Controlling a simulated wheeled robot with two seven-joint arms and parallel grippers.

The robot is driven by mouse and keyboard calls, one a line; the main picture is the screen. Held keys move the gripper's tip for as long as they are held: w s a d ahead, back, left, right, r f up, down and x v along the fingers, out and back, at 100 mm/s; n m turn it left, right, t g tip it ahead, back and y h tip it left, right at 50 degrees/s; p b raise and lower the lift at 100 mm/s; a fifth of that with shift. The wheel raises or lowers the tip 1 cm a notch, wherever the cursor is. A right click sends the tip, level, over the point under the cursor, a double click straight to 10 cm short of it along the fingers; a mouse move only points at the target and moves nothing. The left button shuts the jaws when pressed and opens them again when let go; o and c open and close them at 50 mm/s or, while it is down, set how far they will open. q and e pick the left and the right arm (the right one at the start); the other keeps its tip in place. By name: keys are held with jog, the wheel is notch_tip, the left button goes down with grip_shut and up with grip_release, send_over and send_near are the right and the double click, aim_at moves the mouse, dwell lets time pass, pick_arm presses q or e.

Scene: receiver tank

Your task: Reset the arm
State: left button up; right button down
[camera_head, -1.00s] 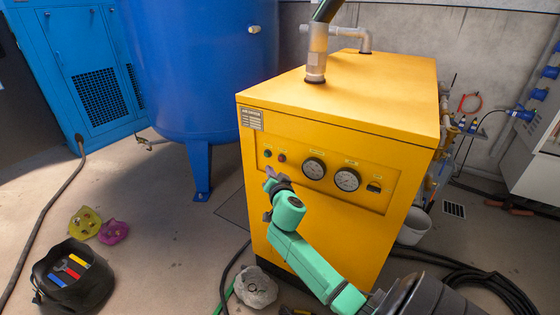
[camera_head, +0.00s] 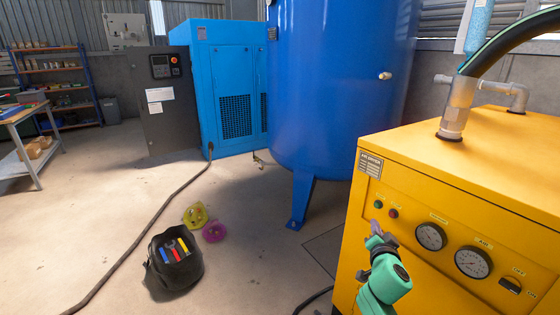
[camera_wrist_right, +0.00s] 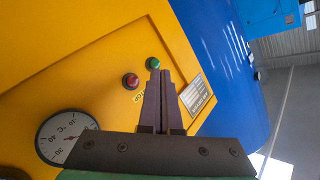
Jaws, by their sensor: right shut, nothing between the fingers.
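My right gripper (camera_head: 374,230) is at the front panel of the yellow machine (camera_head: 450,160), on a green arm that comes up from the bottom. It is shut and empty. In the right wrist view the closed fingers (camera_wrist_right: 160,78) point toward the green button (camera_wrist_right: 152,63), with the red button (camera_wrist_right: 131,81) just left of them. I cannot tell whether the fingertips touch the panel. In the head view the green button (camera_head: 380,204) and red button (camera_head: 394,213) sit just above the gripper, left of two round gauges (camera_head: 431,237). My left gripper is not in view.
A blue tank (camera_head: 340,80) stands on legs behind the machine. A black tool bag (camera_head: 174,262) and yellow and pink items (camera_head: 196,215) lie on the floor. A dark hose (camera_head: 150,225) crosses the floor. A workbench (camera_head: 22,118) stands far left. Mid-floor is mostly clear.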

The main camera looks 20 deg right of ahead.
jog(key=s+a+f+n+g+y+p, duration=0.25)
jog(key=s+f, duration=0.25)
jog(key=f, duration=0.6)
jog(key=s+a+f+n+g+y+p, duration=0.1)
jog(key=s+a+f+n+g, duration=0.4)
jog(key=f, duration=0.6)
jog(key=s+a+f+n+y+p, duration=0.1)
jog(key=s+f+n+y+p, duration=0.1)
jog(key=s+f, duration=0.6)
jog(key=s+a+f+n+g, duration=0.2)
jog(key=s+f, duration=0.2)
jog(key=s, duration=0.5)
jog(key=s+a+f+n+g+y+p, duration=0.1)
jog(key=s+a+f+n+g, duration=0.1)
jog(key=s+f, duration=0.3)
jog(key=s+a+f+n+g+y+p, duration=0.1)
jog(key=s+a+f, duration=0.3)
jog(key=s, duration=0.9)
jog(key=shift+f+n+g, duration=0.45)
jog(key=shift+f, duration=0.1)
